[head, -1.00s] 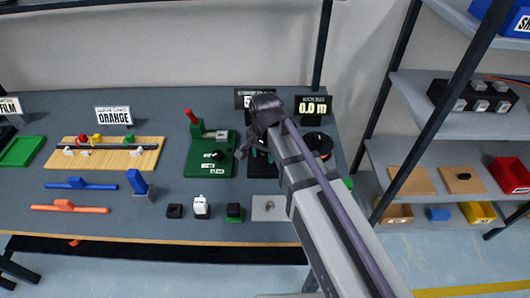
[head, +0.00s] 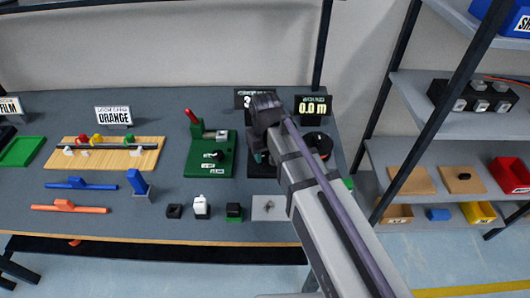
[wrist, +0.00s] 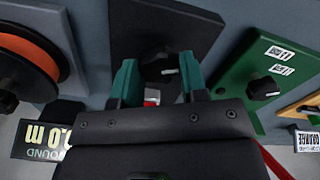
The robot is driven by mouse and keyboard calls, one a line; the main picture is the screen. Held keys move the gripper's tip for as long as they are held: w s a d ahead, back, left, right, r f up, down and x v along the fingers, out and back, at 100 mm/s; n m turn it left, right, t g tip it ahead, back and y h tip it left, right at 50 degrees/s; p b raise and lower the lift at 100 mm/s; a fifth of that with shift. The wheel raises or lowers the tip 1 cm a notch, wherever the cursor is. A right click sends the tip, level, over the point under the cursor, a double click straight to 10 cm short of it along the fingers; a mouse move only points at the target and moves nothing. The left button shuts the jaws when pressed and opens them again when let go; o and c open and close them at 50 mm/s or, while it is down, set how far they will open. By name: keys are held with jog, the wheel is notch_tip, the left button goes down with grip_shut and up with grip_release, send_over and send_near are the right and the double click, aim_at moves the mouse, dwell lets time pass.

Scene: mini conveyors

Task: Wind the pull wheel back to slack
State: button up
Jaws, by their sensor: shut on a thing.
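The pull wheel, a dark round knob with a white mark (wrist: 160,70), sits on a black base (wrist: 195,30) in the wrist view. My gripper (wrist: 159,72) is shut on the knob, with one teal finger on each side. In the head view my arm and wrist cover the knob and most of the black base (head: 262,171); only a bit of a teal finger shows. A small red and white part shows between the fingers in the wrist view, partly hidden by the gripper body.
An orange spool (wrist: 30,55) stands beside the base, with a display (head: 312,106) behind it reading 0.0 m. Another display (head: 247,98) is partly hidden by my wrist. A green fixture (head: 210,155) with a red lever and black knob stands close on the left.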

aim_at(265, 155)
jog(key=n, duration=1.3)
dwell(0.4)
jog(key=o, duration=0.9)
jog(key=shift+o, duration=0.2)
notch_tip(265, 155, up, 11)
jog(key=p, duration=1.1)
jog(key=shift+f, duration=0.15)
